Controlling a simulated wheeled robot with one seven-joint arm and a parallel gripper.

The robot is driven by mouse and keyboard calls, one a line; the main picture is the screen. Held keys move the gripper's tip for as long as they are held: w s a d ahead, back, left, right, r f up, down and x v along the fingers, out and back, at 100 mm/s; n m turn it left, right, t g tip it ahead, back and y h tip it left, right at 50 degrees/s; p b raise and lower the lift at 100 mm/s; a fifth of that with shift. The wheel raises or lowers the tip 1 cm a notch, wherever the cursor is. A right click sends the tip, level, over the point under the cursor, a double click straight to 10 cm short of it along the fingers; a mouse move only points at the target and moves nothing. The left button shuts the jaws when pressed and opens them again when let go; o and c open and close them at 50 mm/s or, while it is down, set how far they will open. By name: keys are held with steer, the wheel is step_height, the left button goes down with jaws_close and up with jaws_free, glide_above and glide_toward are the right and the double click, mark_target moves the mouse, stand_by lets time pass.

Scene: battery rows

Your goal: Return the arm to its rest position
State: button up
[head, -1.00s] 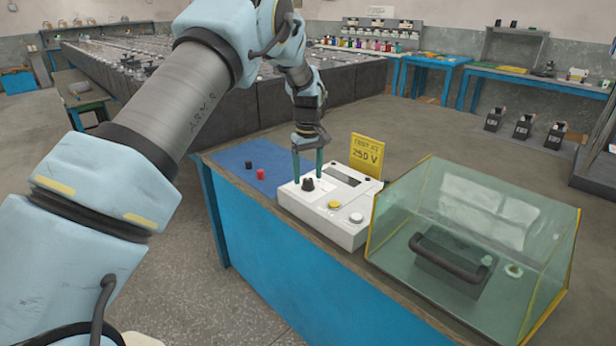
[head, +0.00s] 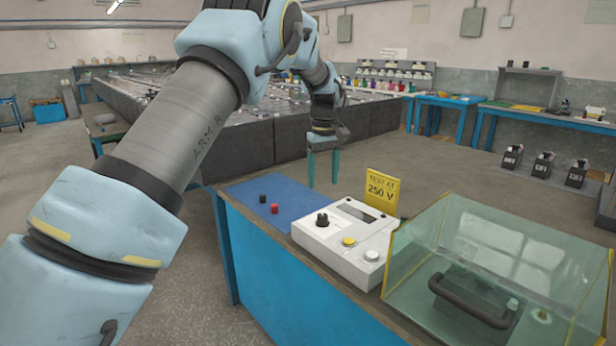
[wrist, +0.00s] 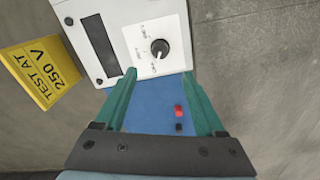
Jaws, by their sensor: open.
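My arm reaches from the lower left across the head view. My gripper (head: 323,184) points down with its two green fingers apart and empty, raised above the back edge of the bench. In the wrist view, my gripper (wrist: 160,95) shows open fingers on either side of a blue mat (wrist: 150,105), with nothing between them touching. The white tester (head: 345,232) with its black knob (head: 322,219) stands on the bench below and in front of the gripper, clear of it.
A yellow "TEST AT 250 V" sign (head: 381,190) stands behind the tester. A clear box (head: 480,255) with a black handle is at the right. A black cap (head: 262,199) and a red cap (head: 275,209) sit on the blue mat (head: 240,190). Battery rows (head: 270,135) lie behind.

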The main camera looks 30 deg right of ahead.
steer(key=w+a+r, duration=0.1)
steer(key=a+r, duration=0.1)
steer(key=a, duration=2.4)
steer(key=s+a+f+t+p, duration=0.1)
steer(key=s+a+f, duration=0.1)
steer(key=s+a, duration=1.3)
steer(key=a, duration=0.4)
steer(key=shift+s+a+f+m+t, duration=0.2)
steer(key=shift+f+m+t, duration=0.05)
steer(key=shift+m+t, duration=0.05)
